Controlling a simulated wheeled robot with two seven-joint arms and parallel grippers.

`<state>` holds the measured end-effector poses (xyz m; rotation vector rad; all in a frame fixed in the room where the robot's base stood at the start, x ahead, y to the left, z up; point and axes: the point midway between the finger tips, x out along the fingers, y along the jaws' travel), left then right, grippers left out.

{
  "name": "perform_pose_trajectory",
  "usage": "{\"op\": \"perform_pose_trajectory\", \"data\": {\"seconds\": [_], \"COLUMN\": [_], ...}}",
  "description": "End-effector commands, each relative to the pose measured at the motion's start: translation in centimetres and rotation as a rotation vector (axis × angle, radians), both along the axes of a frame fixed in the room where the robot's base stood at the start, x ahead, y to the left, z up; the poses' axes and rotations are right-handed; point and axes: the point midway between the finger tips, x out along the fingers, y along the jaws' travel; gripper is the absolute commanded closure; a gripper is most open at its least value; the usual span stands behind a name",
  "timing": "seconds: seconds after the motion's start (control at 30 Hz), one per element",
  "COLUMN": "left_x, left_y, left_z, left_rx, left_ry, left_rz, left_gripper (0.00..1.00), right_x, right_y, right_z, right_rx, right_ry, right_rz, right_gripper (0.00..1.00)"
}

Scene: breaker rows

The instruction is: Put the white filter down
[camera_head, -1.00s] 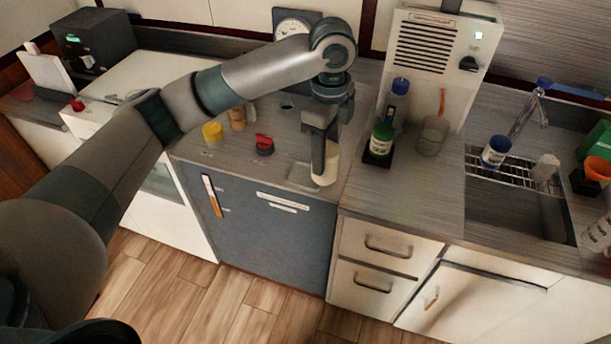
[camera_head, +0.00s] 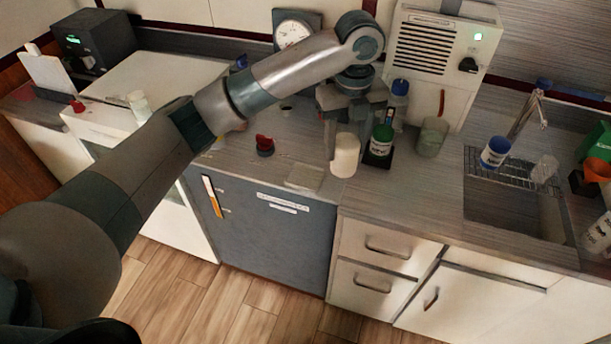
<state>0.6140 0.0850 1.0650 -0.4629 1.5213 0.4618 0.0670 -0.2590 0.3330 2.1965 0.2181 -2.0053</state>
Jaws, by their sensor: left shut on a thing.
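The white filter (camera_head: 345,157) is a short cream-white cylinder at the front of the counter, right of centre. My left gripper (camera_head: 346,137) is above and around its upper part, shut on it, and its fingers hide part of it. The filter looks upright; I cannot tell whether its base touches the counter (camera_head: 400,190). A flat pale square pad (camera_head: 305,177) lies bare on the counter to its left. My right gripper is not in view.
A red-capped item (camera_head: 265,145) stands left. The sink (camera_head: 515,205) is at right. Counter in front of the beaker is clear.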

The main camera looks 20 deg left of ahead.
Motion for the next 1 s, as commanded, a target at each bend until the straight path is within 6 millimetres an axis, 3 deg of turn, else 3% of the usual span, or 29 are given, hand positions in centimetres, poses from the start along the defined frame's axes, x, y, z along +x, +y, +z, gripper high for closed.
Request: {"op": "perform_pose_trajectory", "data": {"seconds": [0.27,0.7,1.0], "left_x": [0.8,4.1,5.0], "left_y": [1.8,8.9,10.6], "left_z": [-0.9,-5.5,-7.0], "left_rx": [-0.001,0.001,-0.001], "left_ry": [0.001,0.002,-0.001], "left_rz": [0.004,0.005,0.0], "left_gripper": [0.77,0.77,0.77], "right_x": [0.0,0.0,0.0], "right_y": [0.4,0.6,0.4], "right_z": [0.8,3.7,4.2], "right_rx": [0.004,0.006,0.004], "right_ry": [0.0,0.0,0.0], "right_rz": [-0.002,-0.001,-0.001], "right_gripper": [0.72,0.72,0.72]}}
